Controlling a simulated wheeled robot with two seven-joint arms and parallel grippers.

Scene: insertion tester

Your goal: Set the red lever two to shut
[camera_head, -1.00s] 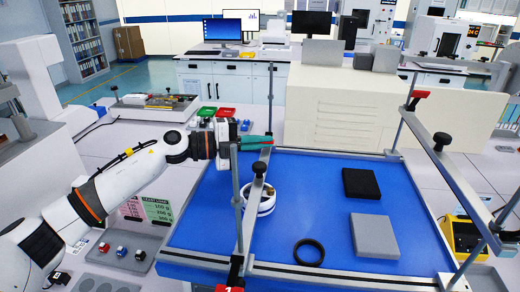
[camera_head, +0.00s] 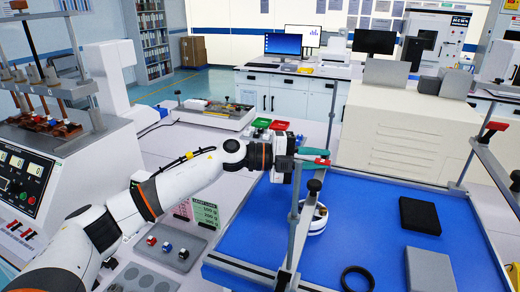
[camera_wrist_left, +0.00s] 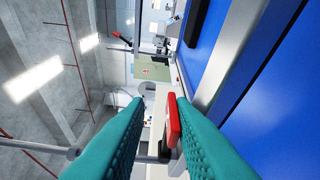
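My left gripper (camera_head: 314,153), with teal fingers, is at this lever. In the left wrist view the fingers (camera_wrist_left: 160,101) are apart, with the red lever (camera_wrist_left: 173,120) in the gap, close to the right finger. Whether they touch cannot be told. My right gripper is not in view.
A dark block (camera_head: 420,215), a grey block (camera_head: 428,270), a black ring (camera_head: 357,279) and a white round part (camera_head: 317,219) are on the blue table. The frame's posts and rails stand around it.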

